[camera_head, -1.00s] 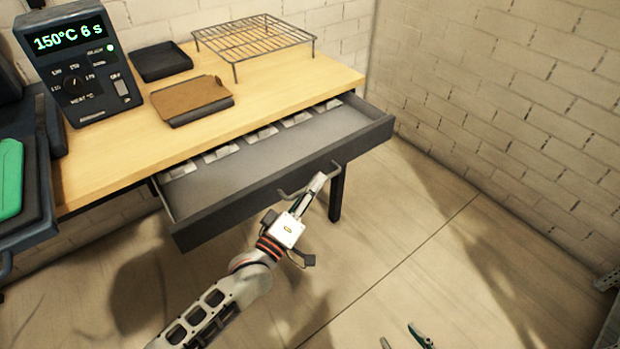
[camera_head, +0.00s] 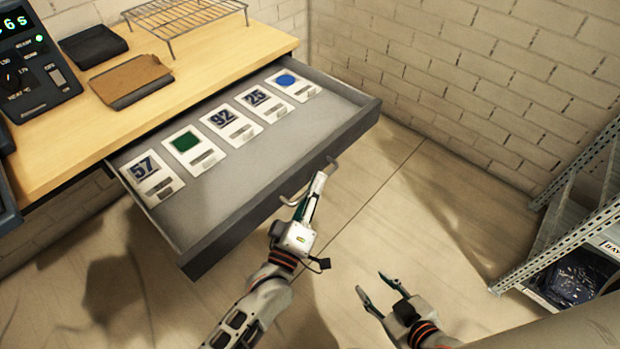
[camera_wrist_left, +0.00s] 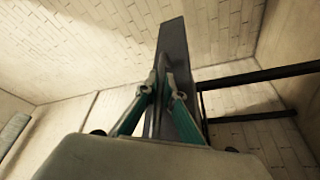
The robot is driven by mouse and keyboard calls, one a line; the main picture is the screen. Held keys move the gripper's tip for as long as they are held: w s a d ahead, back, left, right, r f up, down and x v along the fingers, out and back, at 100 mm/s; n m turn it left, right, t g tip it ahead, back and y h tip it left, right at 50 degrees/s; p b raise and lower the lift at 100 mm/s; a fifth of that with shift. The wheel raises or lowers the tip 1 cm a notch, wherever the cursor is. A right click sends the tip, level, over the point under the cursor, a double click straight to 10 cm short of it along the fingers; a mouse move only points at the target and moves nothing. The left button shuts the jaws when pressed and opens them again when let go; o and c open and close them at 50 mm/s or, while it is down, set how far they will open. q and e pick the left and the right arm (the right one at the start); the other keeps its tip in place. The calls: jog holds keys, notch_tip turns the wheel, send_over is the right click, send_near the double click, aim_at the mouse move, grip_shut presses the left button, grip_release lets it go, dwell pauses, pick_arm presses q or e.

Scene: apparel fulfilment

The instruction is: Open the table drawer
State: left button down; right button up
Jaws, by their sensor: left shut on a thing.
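The table drawer (camera_head: 218,236) is dark grey and stands well out from the wooden table (camera_head: 180,90). Several cards lie in a row inside it, among them a green-square card (camera_head: 187,142) and a blue-dot card (camera_head: 287,82). My left gripper (camera_head: 316,188) is shut on the drawer handle (camera_head: 290,199), a bar on the drawer front. In the left wrist view the fingers (camera_wrist_left: 160,92) close against the drawer front (camera_wrist_left: 174,60); the handle is mostly hidden there. My right gripper (camera_head: 378,290) is open and empty above the floor, to the right of the left one.
A heat controller (camera_head: 30,70), a dark tray (camera_head: 93,45), a brown pad (camera_head: 130,78) and a wire rack (camera_head: 185,20) stand on the table. A metal shelf (camera_head: 575,190) with a labelled bin stands at the right. Floor in front is clear.

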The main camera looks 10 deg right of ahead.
pick_arm(q)
jog(key=shift+s+f, duration=0.1)
pick_arm(e)
jog(key=shift+s, duration=0.1)
jog(key=shift+d, duration=0.1)
pick_arm(q)
jog(key=c, duration=2.6)
grip_release()
jog(key=shift+o, duration=0.8)
pick_arm(e)
jog(key=shift+w+r, duration=0.25)
jog(key=shift+w, duration=0.3)
pick_arm(q)
jog(key=shift+s+a, duration=0.1)
jog(key=shift+s, duration=0.05)
jog(key=v, duration=1.1)
jog(key=shift+s+a, duration=0.25)
pick_arm(e)
jog(key=shift+s+f, duration=0.1)
jog(key=shift+s, duration=0.1)
